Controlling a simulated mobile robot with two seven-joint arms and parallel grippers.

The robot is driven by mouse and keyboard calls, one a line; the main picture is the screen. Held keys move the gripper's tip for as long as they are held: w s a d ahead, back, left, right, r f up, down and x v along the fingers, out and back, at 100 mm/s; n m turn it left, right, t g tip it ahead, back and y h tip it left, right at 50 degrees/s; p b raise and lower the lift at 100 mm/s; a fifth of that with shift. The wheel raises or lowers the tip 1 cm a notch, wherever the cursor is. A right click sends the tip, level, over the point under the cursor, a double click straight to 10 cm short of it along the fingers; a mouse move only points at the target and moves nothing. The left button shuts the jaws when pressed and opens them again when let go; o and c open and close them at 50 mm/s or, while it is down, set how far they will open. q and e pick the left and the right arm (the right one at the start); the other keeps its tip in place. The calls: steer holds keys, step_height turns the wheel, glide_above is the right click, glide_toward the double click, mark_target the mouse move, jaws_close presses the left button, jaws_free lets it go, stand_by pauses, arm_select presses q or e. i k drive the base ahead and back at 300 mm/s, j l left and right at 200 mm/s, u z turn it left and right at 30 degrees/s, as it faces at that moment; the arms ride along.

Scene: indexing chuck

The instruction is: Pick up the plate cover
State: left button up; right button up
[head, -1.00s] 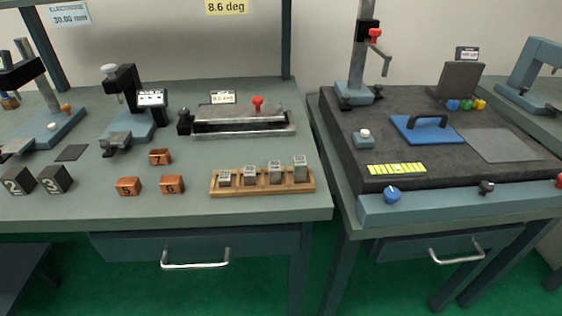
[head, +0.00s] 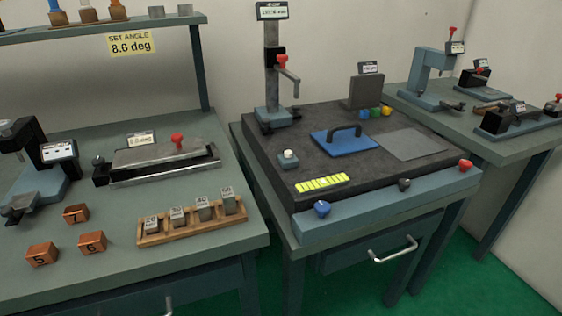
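The plate cover, a flat blue plate (head: 333,145) with a dark arched handle (head: 345,131), lies on the dark granite-like slab (head: 290,177) of the right-hand bench. Its handle points up and nothing covers it. Neither of my grippers shows in the head view.
A grey flat square (head: 412,145) lies right of the cover. A stand with a red-knobbed crank (head: 272,75) rises behind it. A small block with a white button (head: 288,159) and a yellow strip (head: 321,183) lie in front-left. A wooden block rack (head: 192,220) stands on the left bench.

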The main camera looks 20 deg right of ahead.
mark_target(346, 138)
steer(key=l+z, duration=0.1)
steer(key=l, duration=0.35)
steer(key=i+l+z, duration=0.15)
steer(key=l, duration=0.25)
steer(key=i+l+z, duration=0.1)
steer(key=l, duration=0.35)
